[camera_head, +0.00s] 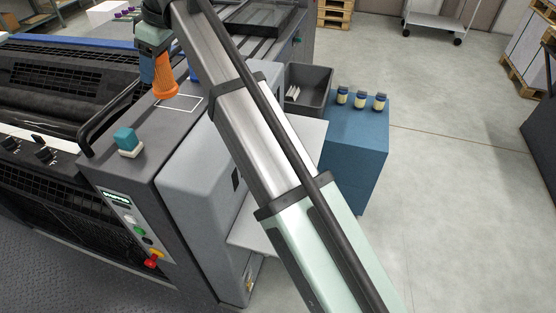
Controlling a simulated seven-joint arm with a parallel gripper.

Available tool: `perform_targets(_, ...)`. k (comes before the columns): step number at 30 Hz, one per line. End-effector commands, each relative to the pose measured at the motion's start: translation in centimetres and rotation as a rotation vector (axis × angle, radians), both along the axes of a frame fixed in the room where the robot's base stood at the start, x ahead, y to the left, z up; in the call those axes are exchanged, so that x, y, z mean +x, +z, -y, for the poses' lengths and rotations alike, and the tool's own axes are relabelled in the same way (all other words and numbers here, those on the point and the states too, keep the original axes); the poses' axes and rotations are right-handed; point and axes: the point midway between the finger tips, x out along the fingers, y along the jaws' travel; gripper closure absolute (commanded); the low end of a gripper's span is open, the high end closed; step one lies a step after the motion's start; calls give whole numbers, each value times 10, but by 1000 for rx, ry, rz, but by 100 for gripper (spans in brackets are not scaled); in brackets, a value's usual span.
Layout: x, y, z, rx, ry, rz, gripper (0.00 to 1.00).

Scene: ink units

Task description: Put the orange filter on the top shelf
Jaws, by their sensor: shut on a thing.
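The orange filter (164,78) is a ribbed, upright piece at the upper left, over the grey machine top. My gripper (157,54) is above it and shut on its upper end. The filter's lower end is close to a white outlined rectangle (182,104); I cannot tell whether it touches the surface. A pale flat panel (314,140) and a lower one (246,236) stick out behind my arm, like shelves. My arm hides much of them, and I cannot tell for sure which is the top shelf.
A teal-topped block (127,140) stands on the machine (130,175), near a black handle (97,125). A dark bin (318,88) and a blue cabinet (365,150) bearing three small jars (360,101) are right of my arm.

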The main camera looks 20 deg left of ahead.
Motion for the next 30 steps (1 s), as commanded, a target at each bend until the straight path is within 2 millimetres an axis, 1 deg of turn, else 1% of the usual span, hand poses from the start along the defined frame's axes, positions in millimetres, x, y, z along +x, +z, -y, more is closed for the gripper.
perform_targets(1,1,11,-2,1,0,1,75)
perform_targets(4,2,31,-2,2,0,2,75)
perform_targets(5,5,32,0,0,-2,0,75)
perform_targets(6,14,29,5,-2,-6,0,75)
perform_targets(11,44,29,19,-4,-14,0,75)
perform_targets(14,69,29,32,-6,-22,0,75)
perform_targets(20,127,29,67,-9,-39,0,75)
perform_targets(21,139,29,76,-9,-41,0,75)
perform_targets(26,185,30,111,-10,-53,-1,75)
perform_targets(30,224,30,145,-10,-66,0,75)
